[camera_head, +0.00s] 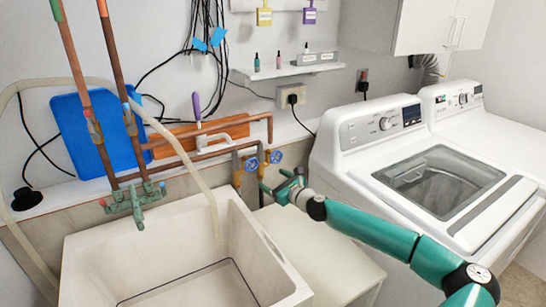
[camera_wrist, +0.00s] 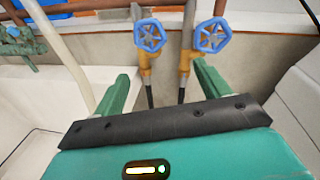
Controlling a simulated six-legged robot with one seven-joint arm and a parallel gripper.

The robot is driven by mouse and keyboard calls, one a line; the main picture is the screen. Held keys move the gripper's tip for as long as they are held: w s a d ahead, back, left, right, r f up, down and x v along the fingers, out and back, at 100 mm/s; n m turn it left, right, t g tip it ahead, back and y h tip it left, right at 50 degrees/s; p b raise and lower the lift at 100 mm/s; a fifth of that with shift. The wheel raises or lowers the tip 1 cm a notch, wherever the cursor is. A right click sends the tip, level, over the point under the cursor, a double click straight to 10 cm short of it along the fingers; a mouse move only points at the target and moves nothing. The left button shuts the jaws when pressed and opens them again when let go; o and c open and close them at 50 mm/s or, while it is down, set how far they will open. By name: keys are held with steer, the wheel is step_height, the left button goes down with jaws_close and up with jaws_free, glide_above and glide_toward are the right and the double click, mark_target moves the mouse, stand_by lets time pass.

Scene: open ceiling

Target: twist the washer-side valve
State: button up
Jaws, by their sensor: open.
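Two blue handwheel valves stand side by side on brass fittings between the sink and the washer. The washer-side valve (camera_head: 276,157) is the right one; it also shows at the upper right of the wrist view (camera_wrist: 212,36). The other valve (camera_head: 250,164) is just to its left and shows in the wrist view (camera_wrist: 150,36) too. My green gripper (camera_head: 274,180) is open and empty, in front of and a little below the valves in the head view. In the wrist view its fingers (camera_wrist: 163,72) spread apart below both wheels. No contact with either wheel shows.
A white washer (camera_head: 355,130) stands to the right, with my arm reaching across its front. A utility sink (camera_head: 85,250) is at the left. Copper pipes (camera_head: 200,135) run along the wall behind the sink. A pale hose (camera_head: 200,185) hangs into the sink.

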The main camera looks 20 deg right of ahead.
mark_target(277, 159)
steer(key=d+r+m+t+h, duration=0.1)
steer(key=d+m+h, duration=0.1)
steer(key=d+m, duration=0.35)
steer(key=shift+n, duration=0.85)
steer(key=x, duration=0.4)
steer(key=d+x, duration=0.1)
steer(key=x, duration=0.8)
steer(key=shift+w+d+r, duration=0.25)
steer(key=shift+w+d, duration=0.1)
steer(key=shift+w, duration=0.25)
steer(key=c, duration=1)
